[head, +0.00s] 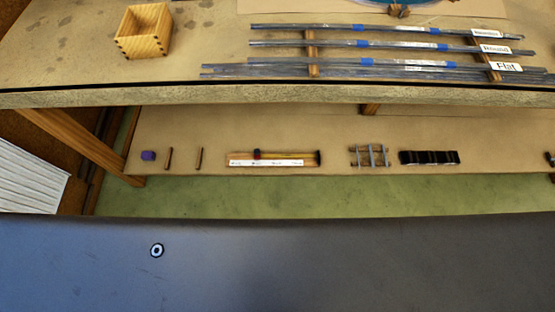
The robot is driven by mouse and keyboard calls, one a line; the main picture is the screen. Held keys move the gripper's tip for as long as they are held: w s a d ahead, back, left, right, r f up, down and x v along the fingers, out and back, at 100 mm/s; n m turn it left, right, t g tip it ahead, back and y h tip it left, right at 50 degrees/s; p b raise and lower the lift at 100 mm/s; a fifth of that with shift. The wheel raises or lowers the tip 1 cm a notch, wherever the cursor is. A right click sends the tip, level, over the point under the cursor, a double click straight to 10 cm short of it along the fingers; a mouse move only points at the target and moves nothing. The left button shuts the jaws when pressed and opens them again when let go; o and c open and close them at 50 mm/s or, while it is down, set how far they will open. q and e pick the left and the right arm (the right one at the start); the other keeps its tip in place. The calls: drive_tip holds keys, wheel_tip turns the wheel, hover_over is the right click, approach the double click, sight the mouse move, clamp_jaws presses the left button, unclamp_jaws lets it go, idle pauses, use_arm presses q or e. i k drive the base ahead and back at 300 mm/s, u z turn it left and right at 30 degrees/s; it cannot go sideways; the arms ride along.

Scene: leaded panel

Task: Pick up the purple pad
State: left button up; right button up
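A small purple pad (148,156) lies at the left end of the lower wooden shelf (240,130), below the worktop. It looks like a small block, and nothing covers it in the head view. Neither of my grippers shows in the head view.
Two thin brown sticks, a labelled strip (266,163), a small rack (369,156) and a black row of pieces (429,157) share the shelf. The worktop (200,40) overhangs it, holding a wooden box (145,31) and metal strips. A slanted wooden leg (80,143) stands left of the pad.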

sight(147, 155)
drive_tip(key=z, duration=0.15)
drive_tip(key=k, duration=0.7)
drive_tip(key=u, duration=0.45)
